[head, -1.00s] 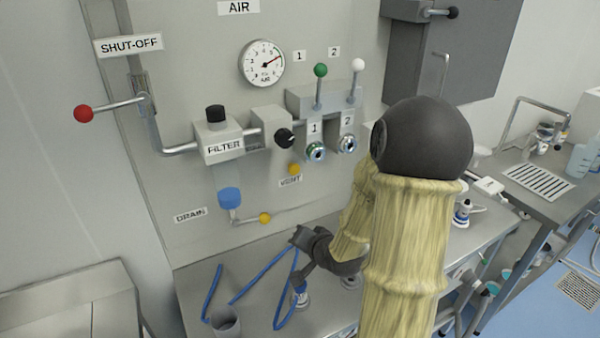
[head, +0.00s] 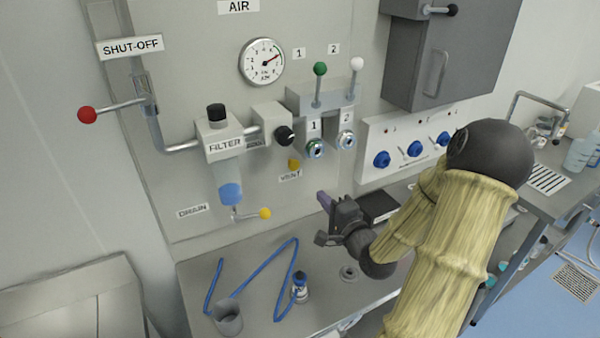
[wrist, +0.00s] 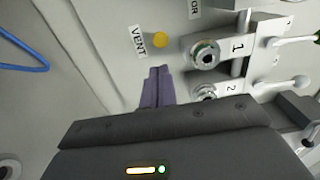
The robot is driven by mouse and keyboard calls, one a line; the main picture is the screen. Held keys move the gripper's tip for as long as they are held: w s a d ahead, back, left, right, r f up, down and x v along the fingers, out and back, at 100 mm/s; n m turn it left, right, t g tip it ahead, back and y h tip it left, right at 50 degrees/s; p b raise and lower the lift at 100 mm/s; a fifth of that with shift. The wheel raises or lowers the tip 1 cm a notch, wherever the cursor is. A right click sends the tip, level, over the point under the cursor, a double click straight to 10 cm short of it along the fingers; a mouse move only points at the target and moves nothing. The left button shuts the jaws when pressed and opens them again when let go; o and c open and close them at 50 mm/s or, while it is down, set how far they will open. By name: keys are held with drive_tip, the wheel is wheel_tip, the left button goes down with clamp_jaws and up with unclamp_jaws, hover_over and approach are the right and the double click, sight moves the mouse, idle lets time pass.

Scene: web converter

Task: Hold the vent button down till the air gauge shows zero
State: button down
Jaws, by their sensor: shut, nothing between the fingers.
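The yellow vent button (head: 294,164) sits on the grey wall panel just above the VENT label (head: 290,176). It also shows in the wrist view (wrist: 160,40), a little beyond the fingertips. My gripper (head: 323,198) is shut and empty, below and right of the button. In the wrist view its purple fingers (wrist: 158,73) point toward the panel, apart from the button.
Two couplings (head: 315,149) with green and white levers are right of the button. The filter (head: 219,141) and yellow drain lever (head: 264,213) are left. A red-knobbed shut-off lever (head: 87,115) is far left. A cup (head: 229,319) and blue hose (head: 262,270) are on the bench below.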

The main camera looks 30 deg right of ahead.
sight(295, 165)
drive_tip(key=w+p, duration=0.1)
drive_tip(key=w, duration=0.3)
drive_tip(key=w+p, duration=0.2)
drive_tip(key=w, duration=0.2)
drive_tip(key=w+p, duration=0.1)
drive_tip(key=w, duration=0.3)
drive_tip(key=shift+w+a+r, duration=0.1)
drive_tip(key=shift+w+a, duration=0.1)
drive_tip(key=shift+a, duration=0.05)
drive_tip(key=shift+w, duration=0.4)
drive_tip(key=shift+w, duration=0.1)
drive_tip(key=shift+w, duration=0.75)
drive_tip(key=shift+r, duration=0.25)
idle(1.9)
